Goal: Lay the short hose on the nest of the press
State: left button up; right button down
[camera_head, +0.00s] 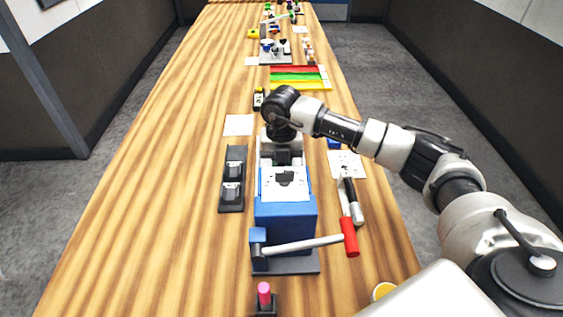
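The press (286,215) is a blue block on a dark base, with a lever that ends in a red grip (350,238). On its top is a white plate with a small dark part (285,179), which looks like the nest. My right gripper (284,160) comes in from the right and hangs over the back of the press, just behind that dark part. Its fingers are too small and dark to tell open from shut. I cannot pick out the short hose for certain. My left gripper is not in view.
A black rack (232,180) with two grey castings stands left of the press. A dark and silver tool-like object (350,202) lies to its right. A pink-tipped post (264,294) stands in front. Coloured trays (297,77) lie farther back. The table's left side is clear.

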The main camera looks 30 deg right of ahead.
jog(key=shift+f+b, duration=0.35)
jog(key=shift+f, duration=0.2)
jog(key=c, duration=0.9)
grip_release()
jog(key=shift+r+p, duration=2.35)
jog(key=shift+r, duration=1.15)
